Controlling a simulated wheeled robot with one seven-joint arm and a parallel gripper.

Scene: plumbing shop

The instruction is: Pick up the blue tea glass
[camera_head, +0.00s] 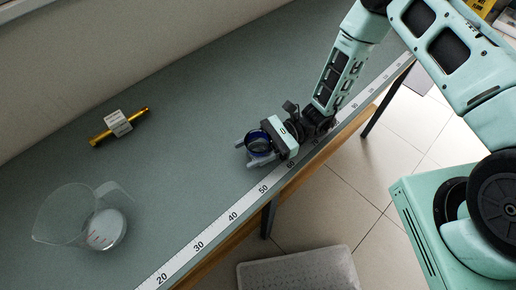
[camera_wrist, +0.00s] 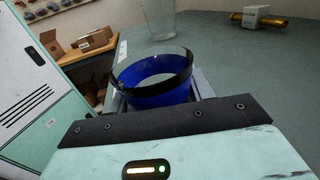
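The blue tea glass (camera_head: 260,142) is at the bench's front edge, beside the ruler strip, between the fingers of my gripper (camera_head: 247,153). In the wrist view the glass (camera_wrist: 156,88) shows a dark rim and a deep blue body, and looks upright. My gripper (camera_wrist: 160,97) has one finger on each side of it, both very close to its wall. I cannot tell whether the fingers press on the glass. The glass's base is hidden behind the gripper body, so I cannot tell if it rests on the bench.
A brass cylinder with a white tag (camera_head: 118,122) lies farther back. A ruler strip (camera_head: 232,216) runs along the front edge. Cardboard boxes (camera_wrist: 92,42) show off the bench. The bench left of my gripper is clear.

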